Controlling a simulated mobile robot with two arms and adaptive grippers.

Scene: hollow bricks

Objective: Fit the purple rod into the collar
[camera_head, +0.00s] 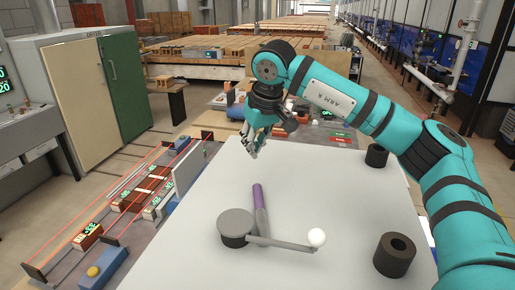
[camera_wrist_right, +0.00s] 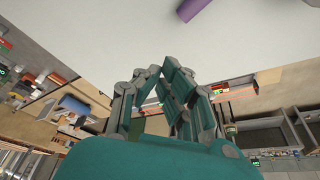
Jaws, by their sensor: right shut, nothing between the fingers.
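The purple rod (camera_head: 257,195) is on the pale table top, left of its middle. Its near end meets a grey piece (camera_head: 262,222), which may be the collar; I cannot tell whether the rod sits inside it. Two dark hollow cylinders, one near (camera_head: 395,255) and one far (camera_head: 377,156), stand at the right of the table. My right gripper (camera_head: 253,152) is beyond the rod, near the table's far left edge, apart from it. It is shut and empty. In the right wrist view the rod (camera_wrist_right: 195,9) shows at the top, away from the fingertips (camera_wrist_right: 161,68). My left gripper is out of view.
The table middle (camera_head: 330,190) is clear. A lower bench with boxes and red rails (camera_head: 140,200) lies to the left.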

